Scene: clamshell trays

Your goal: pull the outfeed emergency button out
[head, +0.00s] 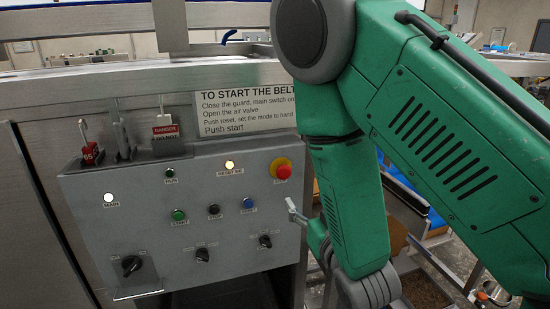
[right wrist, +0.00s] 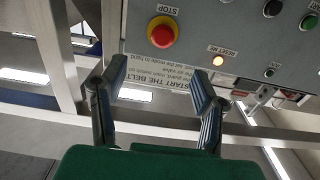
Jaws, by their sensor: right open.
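A red mushroom emergency button on a yellow base (head: 281,168) sits at the upper right of the grey control panel (head: 140,225). It also shows in the right wrist view (right wrist: 162,32), above the gap between the fingers, with a "STOP" label by it. My right gripper (right wrist: 158,80) is open and empty, its two fingers apart and not touching the button. In the head view one finger of my right gripper (head: 293,208) shows just below and right of the button; the rest is hidden behind my green arm. My left gripper is not in view.
The panel carries a lit reset lamp (head: 229,164), a lit white lamp (head: 109,198), green, black and blue push buttons and black rotary knobs. An instruction sign (head: 245,110) is above.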

